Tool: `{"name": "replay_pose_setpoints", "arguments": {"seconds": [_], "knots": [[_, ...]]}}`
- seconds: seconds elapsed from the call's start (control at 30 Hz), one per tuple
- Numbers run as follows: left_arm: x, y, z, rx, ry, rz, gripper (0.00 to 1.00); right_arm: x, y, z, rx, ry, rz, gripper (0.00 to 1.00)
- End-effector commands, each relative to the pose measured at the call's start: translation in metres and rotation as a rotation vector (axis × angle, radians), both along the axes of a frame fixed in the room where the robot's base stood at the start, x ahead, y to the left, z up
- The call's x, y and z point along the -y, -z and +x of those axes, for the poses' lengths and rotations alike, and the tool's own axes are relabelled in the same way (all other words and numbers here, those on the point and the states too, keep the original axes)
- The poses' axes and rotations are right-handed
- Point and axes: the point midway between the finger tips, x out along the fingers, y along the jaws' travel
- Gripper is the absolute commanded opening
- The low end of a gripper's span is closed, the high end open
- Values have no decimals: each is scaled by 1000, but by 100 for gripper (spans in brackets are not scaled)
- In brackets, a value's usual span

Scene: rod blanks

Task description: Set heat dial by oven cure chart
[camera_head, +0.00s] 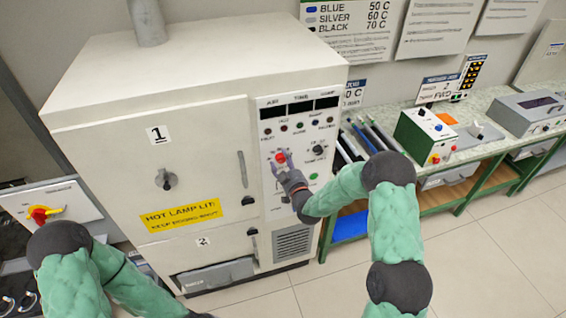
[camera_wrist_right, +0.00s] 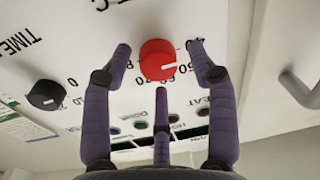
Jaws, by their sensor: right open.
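The oven (camera_head: 90,140) is a large white cabinet with a control panel on its right front. The red heat dial (camera_head: 280,157) is on that panel; in the right wrist view the dial (camera_wrist_right: 157,60) has a white mark pointing right, near the printed 50 and 60. My right gripper (camera_head: 284,165) is at the dial, its three purple fingers spread open around it; I see gaps between fingers and dial. The cure chart (camera_head: 345,25) on the wall reads blue 50 C, silver 60 C, black 70 C. My left arm shows at lower left; its gripper is not visible.
A black time knob (camera_wrist_right: 45,95) is beside the dial. A yellow hot-lamp label (camera_head: 182,215) is on the oven door. Dark rods (camera_head: 362,138) lie on the green bench to the right, near a green box (camera_head: 425,135). Open floor lies in front.

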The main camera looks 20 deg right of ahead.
Motion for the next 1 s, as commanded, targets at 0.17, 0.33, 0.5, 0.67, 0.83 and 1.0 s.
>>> {"name": "replay_pose_setpoints", "arguments": {"seconds": [0.17, 0.33, 0.5, 0.67, 0.83, 1.0], "knots": [[0, 0, 0, 0, 0, 0, 0, 0, 0, 1, -1, 0, 0, 58], [0, 0, 0, 0, 0, 0, 0, 0, 0, 1, -1, 0, 1, 36], [0, 0, 0, 0, 0, 0, 0, 0, 0, 1, 1, 0, 0, 2], [0, 0, 0, 0, 0, 0, 0, 0, -1, 1, 3, -1, 1, 2], [0, 6, 0, 0, 0, 0, 0, 0, -1, 1, 5, -1, 26, 2], [0, 22, 0, 0, 0, 0, 0, 1, 0, 2, 7, 0, 98, 2]]}}
